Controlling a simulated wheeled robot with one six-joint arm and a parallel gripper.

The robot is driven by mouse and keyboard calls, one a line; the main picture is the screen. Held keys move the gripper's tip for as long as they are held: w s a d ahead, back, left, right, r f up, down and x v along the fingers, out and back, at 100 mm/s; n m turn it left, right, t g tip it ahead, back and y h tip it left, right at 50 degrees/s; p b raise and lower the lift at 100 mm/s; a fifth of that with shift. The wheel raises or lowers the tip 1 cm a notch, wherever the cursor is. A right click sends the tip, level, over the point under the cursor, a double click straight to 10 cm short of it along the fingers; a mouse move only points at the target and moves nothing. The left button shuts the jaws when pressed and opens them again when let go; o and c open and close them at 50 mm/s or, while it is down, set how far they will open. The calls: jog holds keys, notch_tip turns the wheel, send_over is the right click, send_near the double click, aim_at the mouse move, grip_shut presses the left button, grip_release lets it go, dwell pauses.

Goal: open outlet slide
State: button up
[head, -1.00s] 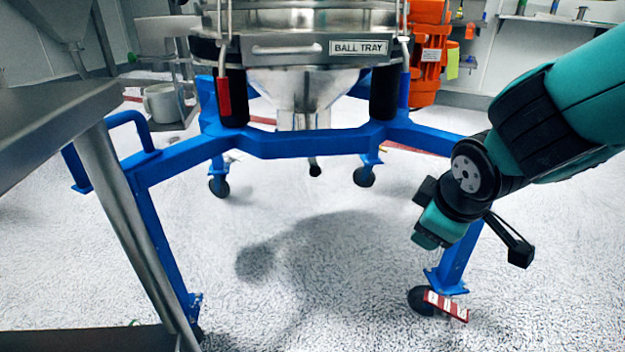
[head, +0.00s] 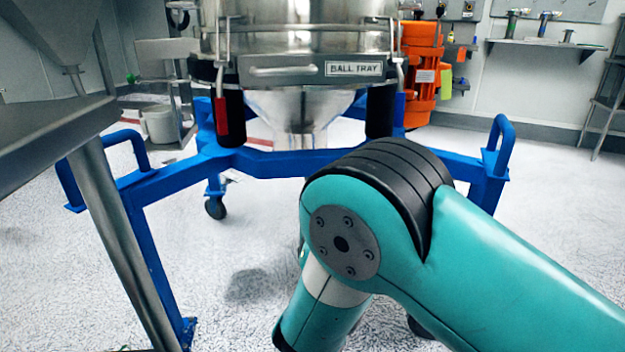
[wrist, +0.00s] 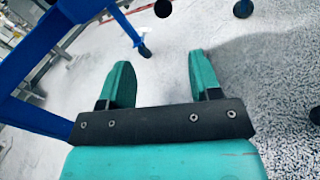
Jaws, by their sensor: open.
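The sifter's steel funnel outlet (head: 300,112) hangs below the drum in the middle of the blue frame (head: 270,163). My gripper is out of sight in the head view.
A steel table (head: 55,125) is at the left of the head view. An orange motor (head: 420,65) stands behind the sifter. Open floor lies at the right.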

jog(key=shift+w+d+r+p, duration=0.15)
jog(key=shift+w+p, duration=0.2)
jog(key=shift+p, duration=1.35)
jog(key=shift+w+a+r+p, duration=0.1)
jog(key=shift+w+p, duration=0.25)
jog(key=shift+p, duration=1.3)
jog(key=b+x, duration=0.1)
jog(key=x, duration=0.3)
jog(key=b+x, duration=0.1)
jog(key=x, duration=0.4)
jog(key=b+x, duration=0.1)
jog(key=x, duration=0.4)
jog(key=shift+w+f, duration=0.25)
jog(key=shift+f, duration=0.1)
grip_shut()
